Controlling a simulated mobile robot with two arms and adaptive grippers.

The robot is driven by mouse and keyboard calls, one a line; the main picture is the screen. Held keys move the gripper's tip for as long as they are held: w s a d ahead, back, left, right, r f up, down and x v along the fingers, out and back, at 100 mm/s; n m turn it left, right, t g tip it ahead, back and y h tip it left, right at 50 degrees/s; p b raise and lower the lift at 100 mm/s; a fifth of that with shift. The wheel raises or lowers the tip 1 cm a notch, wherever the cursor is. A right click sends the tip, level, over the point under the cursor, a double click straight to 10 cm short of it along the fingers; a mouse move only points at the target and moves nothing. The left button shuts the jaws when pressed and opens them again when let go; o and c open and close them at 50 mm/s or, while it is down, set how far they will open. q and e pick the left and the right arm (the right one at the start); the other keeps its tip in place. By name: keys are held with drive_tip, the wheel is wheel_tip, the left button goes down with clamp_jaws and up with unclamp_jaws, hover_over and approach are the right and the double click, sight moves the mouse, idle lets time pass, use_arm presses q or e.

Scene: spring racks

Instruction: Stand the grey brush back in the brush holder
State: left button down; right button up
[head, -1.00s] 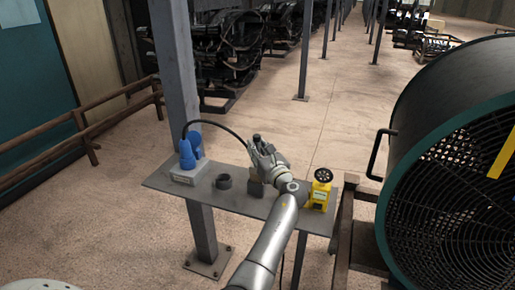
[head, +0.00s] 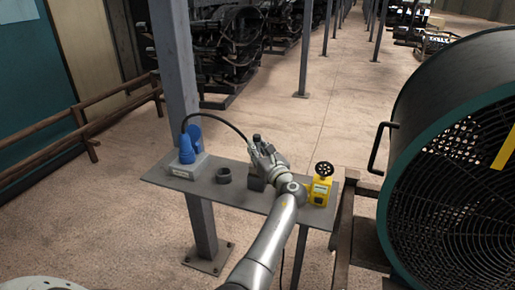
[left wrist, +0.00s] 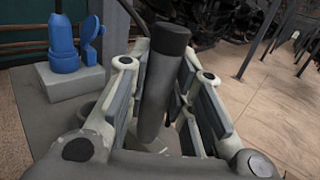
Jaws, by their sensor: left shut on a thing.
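The grey brush (left wrist: 157,85) stands nearly upright, tilted slightly, between the fingers of my left gripper (left wrist: 160,110). It has a darker cap on top, which also shows in the head view (head: 257,139). My left gripper (head: 264,158) is shut on the brush above the shelf. A dark, round, open cup (head: 224,176), which looks like the brush holder, stands on the shelf to the left of the gripper. A dark block (head: 256,183) sits under the gripper, partly hidden. The brush's lower end is hidden, so I cannot tell whether it touches the block.
The narrow grey shelf (head: 257,203) also bears a blue plug and socket on a grey base (head: 186,165) at the left, with a black cable arching toward the gripper. A yellow device with a black wheel (head: 321,187) is close on the right. A large fan drum (head: 440,120) stands farther right.

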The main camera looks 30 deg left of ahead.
use_arm(q)
drive_tip(key=shift+f+b, duration=0.55)
drive_tip(key=shift+f, duration=0.35)
drive_tip(key=c, duration=1.2)
unclamp_jaws()
drive_tip(key=v, duration=0.7)
drive_tip(key=shift+s+d, duration=0.1)
drive_tip(key=shift+d, duration=0.15)
